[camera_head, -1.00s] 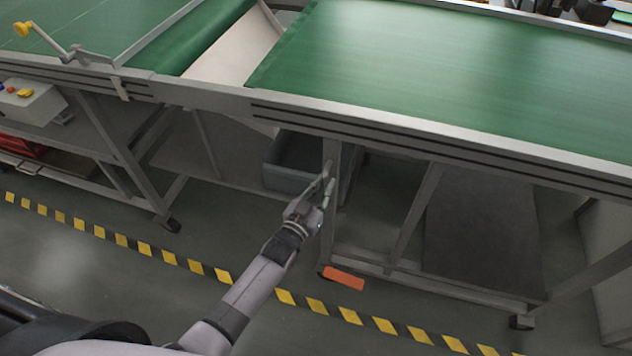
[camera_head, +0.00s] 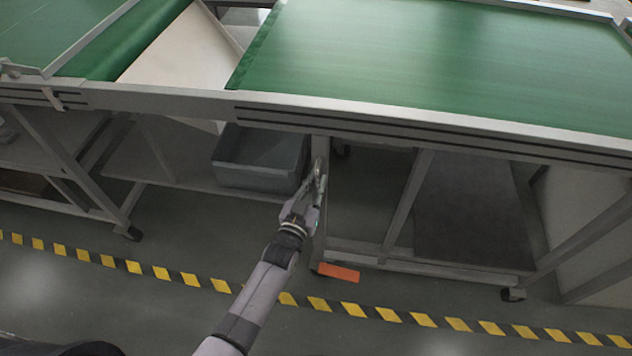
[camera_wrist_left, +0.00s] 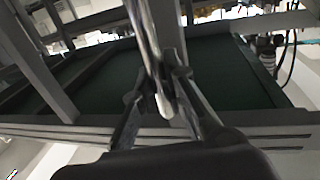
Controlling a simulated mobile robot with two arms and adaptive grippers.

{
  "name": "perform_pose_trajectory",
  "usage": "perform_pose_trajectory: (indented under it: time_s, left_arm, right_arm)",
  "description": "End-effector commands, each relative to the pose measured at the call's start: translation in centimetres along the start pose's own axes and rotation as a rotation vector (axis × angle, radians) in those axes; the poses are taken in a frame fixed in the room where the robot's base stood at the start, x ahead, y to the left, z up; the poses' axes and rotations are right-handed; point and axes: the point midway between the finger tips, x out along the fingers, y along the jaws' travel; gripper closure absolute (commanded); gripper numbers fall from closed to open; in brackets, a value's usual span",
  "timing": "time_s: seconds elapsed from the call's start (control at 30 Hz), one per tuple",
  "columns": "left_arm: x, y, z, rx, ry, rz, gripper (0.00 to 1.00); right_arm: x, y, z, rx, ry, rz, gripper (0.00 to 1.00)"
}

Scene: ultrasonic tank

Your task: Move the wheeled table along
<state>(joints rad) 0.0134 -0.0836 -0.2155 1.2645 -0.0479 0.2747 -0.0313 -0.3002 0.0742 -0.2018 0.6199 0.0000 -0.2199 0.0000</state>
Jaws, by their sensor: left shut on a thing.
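The wheeled table (camera_head: 430,70) has a green top, a grey slotted front rail and grey legs with casters; a caster (camera_head: 513,294) shows at lower right. My left gripper (camera_head: 320,178) is shut on its upright front leg (camera_head: 320,148), below the rail. In the left wrist view the fingers (camera_wrist_left: 160,95) close around a pale upright bar, with the dark green surface behind. An orange tag (camera_head: 338,272) is at the foot of the gripped leg. My right gripper is not in view.
Another green-topped frame (camera_head: 118,55) stands at left, with a pale slanted panel (camera_head: 180,52) between the tops. A grey bin (camera_head: 258,180) is behind and left of the gripped leg. Yellow-black floor tape (camera_head: 160,271) runs along the front. The floor before it is clear.

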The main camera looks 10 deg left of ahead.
Motion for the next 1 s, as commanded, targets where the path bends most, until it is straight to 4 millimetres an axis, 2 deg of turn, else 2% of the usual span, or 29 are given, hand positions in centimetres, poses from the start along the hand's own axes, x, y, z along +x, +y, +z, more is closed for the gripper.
perform_pose_trajectory:
  time_s: [0.07, 0.1, 0.4, 0.77, 0.87, 1.0]
  left_arm:
    - [-0.1, -0.1, 0.1, 0.001, -0.002, -0.001, 1.0]
    - [-0.1, -0.1, 0.1, 0.001, -0.002, -0.001, 0.87]
    - [0.0, 0.0, 0.1, 0.0, -0.001, 0.0, 0.67]
    - [-0.4, 0.0, 0.1, 0.0, -0.001, 0.0, 0.67]
    - [-1.6, 0.0, 0.1, 0.0, -0.002, 0.0, 0.67]
    - [-4.4, -0.1, 0.2, 0.0, -0.004, 0.0, 0.67]
  right_arm:
    - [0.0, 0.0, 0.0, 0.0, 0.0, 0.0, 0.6]
    - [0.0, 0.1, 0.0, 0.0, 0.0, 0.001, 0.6]
    - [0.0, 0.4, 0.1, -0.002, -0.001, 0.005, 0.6]
    - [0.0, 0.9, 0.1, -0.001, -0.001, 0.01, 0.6]
    - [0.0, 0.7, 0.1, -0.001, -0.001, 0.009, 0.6]
    - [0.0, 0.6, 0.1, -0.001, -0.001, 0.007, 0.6]
